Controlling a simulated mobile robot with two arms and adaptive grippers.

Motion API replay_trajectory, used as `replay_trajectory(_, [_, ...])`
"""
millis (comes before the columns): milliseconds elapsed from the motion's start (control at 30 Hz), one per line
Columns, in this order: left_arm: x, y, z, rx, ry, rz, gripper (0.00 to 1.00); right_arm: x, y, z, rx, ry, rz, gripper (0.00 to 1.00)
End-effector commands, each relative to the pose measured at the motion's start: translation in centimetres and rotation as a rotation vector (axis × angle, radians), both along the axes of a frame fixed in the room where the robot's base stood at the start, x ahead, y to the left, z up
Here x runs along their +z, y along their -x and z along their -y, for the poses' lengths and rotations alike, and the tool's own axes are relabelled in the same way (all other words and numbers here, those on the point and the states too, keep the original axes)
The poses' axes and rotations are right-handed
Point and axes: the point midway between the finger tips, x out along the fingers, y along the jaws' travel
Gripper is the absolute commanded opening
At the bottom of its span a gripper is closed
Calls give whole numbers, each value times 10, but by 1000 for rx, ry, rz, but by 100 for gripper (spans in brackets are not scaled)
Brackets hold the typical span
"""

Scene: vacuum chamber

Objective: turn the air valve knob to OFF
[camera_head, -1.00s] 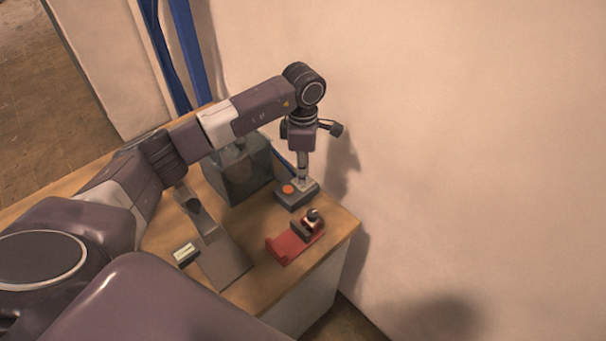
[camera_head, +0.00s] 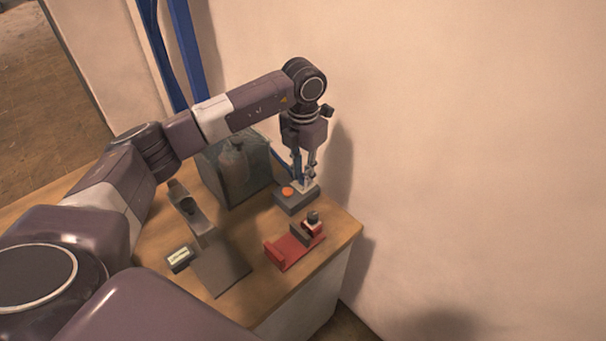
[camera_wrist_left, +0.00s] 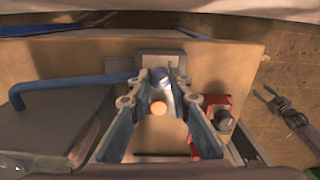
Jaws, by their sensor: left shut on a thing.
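The air valve is a dark grey box (camera_head: 290,205) with an orange button (camera_head: 287,191), near the table's back right corner. Its knob (camera_wrist_left: 160,77) shows in the left wrist view as a small blue-silver piece beyond the orange button (camera_wrist_left: 158,108). My left gripper (camera_head: 306,180) points straight down over the box. In the wrist view its fingers (camera_wrist_left: 158,88) stand on both sides of the knob and are shut on it. The knob's marking cannot be read. My right gripper (camera_wrist_left: 264,92) shows small at the right of the wrist view, away from the table, its fingertips apart.
A red fixture with a dark knob (camera_head: 293,246) stands just in front of the box. A clear-walled container (camera_head: 236,170) stands to its left. A grey stand (camera_head: 220,262) and a small box with a pale label (camera_head: 179,258) are nearer. The wall rises close behind.

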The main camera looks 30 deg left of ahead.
Motion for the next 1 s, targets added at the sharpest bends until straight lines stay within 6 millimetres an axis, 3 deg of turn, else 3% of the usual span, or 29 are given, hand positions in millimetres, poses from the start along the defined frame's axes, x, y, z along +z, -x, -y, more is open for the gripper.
replay_trajectory(400, [1,-1,0,177,0,3,0,-4,0,0,1,0,0,40])
replay_trajectory(933, [2,-1,-1,198,0,4,0,-5,0,0,1,0,0,40])
replay_trajectory(967, [2,-1,-1,198,0,4,20,-5,0,0,1,0,0,40])
replay_trajectory(1000, [2,-1,-1,198,0,4,25,-5,0,0,1,0,0,40])
